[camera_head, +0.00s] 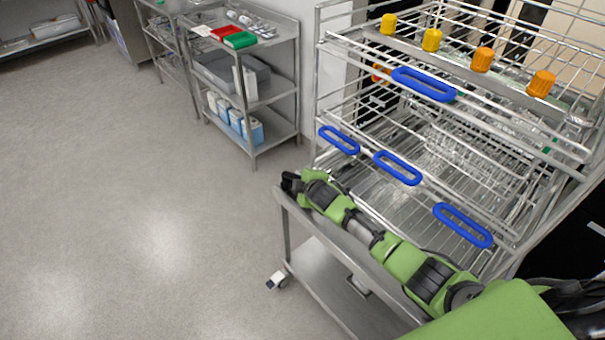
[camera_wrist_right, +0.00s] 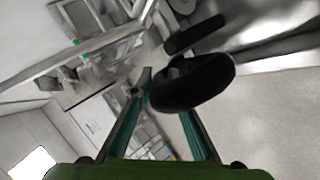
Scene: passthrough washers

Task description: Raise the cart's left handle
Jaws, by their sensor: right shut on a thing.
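The steel cart (camera_head: 327,285) stands under the wire rack at the lower middle of the head view. My right arm reaches along its near side, and my right gripper (camera_head: 291,182) is at the cart's far left corner. In the right wrist view, my right gripper's two fingers (camera_wrist_right: 160,105) are shut on a black rounded handle (camera_wrist_right: 195,82), which I take to be the cart's left handle. A second black rounded piece (camera_wrist_right: 196,35) lies just beyond it. The exact contact is partly hidden by the handle. My left gripper is not in view.
A wire rack (camera_head: 440,150) with blue handles and yellow and orange knobs rises right beside my arm. A steel shelf trolley (camera_head: 272,95) with red and green trays stands behind. The floor (camera_head: 130,190) at left is clear.

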